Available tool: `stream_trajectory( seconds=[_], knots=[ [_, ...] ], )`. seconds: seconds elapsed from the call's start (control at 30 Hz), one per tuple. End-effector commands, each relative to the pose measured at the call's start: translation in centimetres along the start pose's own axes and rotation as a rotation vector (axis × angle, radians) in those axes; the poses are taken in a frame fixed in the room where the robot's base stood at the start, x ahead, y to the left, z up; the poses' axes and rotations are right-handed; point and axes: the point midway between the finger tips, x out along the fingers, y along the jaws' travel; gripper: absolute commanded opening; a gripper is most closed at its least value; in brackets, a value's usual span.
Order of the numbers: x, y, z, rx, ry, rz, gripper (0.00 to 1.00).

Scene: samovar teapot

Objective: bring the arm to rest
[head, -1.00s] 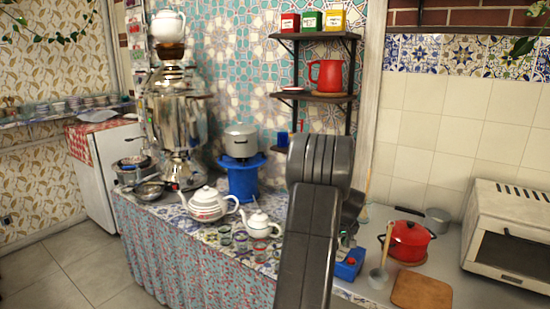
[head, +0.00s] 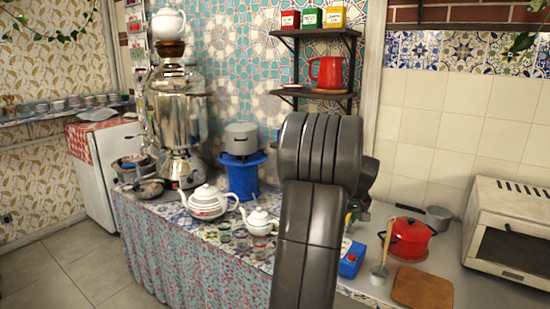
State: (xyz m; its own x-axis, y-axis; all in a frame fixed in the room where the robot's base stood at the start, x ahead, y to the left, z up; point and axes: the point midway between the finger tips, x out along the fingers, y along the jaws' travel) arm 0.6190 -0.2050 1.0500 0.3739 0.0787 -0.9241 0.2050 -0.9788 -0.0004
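My arm (head: 308,235) rises in the middle of the head view, folded up close to the camera with its thick elbow joint on top. My gripper's fingers do not show; the arm's upper links cover what lies behind them. Behind the arm, a steel samovar (head: 178,115) stands at the back left of the counter with a white teapot (head: 168,24) on top. Two more white teapots, a larger one (head: 207,203) and a smaller one (head: 258,220), stand upright on the patterned cloth, apart from my arm.
Small glasses (head: 242,239) stand before the teapots. A grey pot (head: 241,138) sits on a blue stand (head: 242,176). Right of the arm are a blue box (head: 350,262), a red pot (head: 409,240), a wooden board (head: 422,289) and a white oven (head: 510,235). Floor (head: 50,280) is clear at left.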

Motion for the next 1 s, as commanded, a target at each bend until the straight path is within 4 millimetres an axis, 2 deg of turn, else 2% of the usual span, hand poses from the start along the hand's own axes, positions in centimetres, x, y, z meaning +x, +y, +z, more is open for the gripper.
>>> stream_trajectory(
  seconds=[0.1,0.53,1.0],
  knots=[
    [2.5,-0.1,0.0,0.0,-0.003,-0.003,0.59],
    [10.8,-0.1,-0.1,-0.001,-0.002,-0.001,0.59],
    [10.6,-0.2,-0.2,0.242,0.0,0.101,0.59]
  ],
)
